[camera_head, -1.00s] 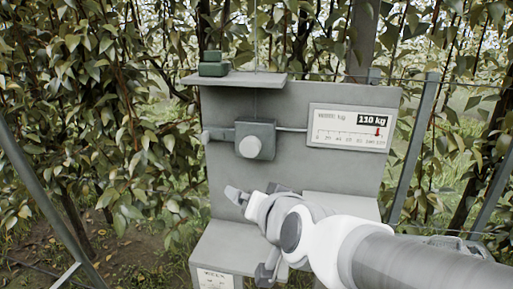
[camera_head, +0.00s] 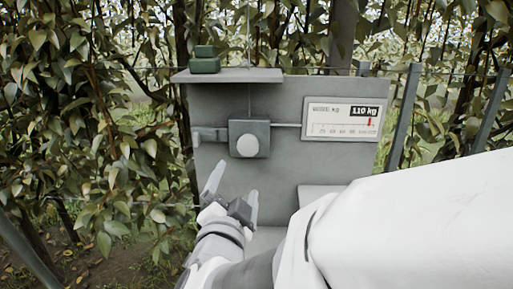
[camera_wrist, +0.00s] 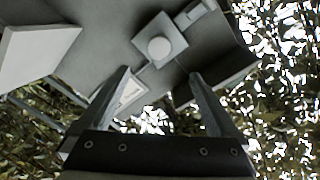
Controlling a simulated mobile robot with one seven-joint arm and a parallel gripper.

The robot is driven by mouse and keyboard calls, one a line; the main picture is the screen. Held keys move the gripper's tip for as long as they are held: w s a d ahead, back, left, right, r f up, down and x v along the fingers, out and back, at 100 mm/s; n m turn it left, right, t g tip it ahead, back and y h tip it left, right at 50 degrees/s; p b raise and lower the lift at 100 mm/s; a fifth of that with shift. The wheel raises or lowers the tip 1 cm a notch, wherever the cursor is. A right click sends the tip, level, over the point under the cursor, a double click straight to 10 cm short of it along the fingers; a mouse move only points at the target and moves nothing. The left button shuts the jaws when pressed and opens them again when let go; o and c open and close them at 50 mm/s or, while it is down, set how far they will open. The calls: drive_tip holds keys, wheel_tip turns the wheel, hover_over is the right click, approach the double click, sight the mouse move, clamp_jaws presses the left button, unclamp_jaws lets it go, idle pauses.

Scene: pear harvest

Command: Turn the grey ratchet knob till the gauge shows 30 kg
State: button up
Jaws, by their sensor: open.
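The grey ratchet knob (camera_head: 248,147) is a round light-grey button shape on a square grey box (camera_head: 249,126) fixed to an upright grey panel. The wrist view shows the knob (camera_wrist: 159,48) above and between my finger tips. The gauge (camera_head: 342,119) is a white plate right of the box; its readout says 110 kg and a red pointer stands near the right end of the scale. My gripper (camera_head: 235,180) is open and empty, below and a little left of the knob, apart from it. My gripper's two fingers also show in the wrist view (camera_wrist: 160,75).
A shelf (camera_head: 230,76) with a green block (camera_head: 204,61) on it juts out above the box. A lever-like grey bar (camera_head: 208,135) sits left of the box. Metal posts (camera_head: 405,115) and dense foliage flank the panel. My arm covers the lower right.

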sight(247, 148)
drive_tip(key=w, duration=0.5)
drive_tip(key=w+d, duration=0.1)
drive_tip(key=w, duration=0.5)
drive_tip(key=w+p, duration=0.1)
drive_tip(key=w, duration=0.5)
drive_tip(key=shift+d, duration=0.2)
drive_tip(key=c, duration=1.4)
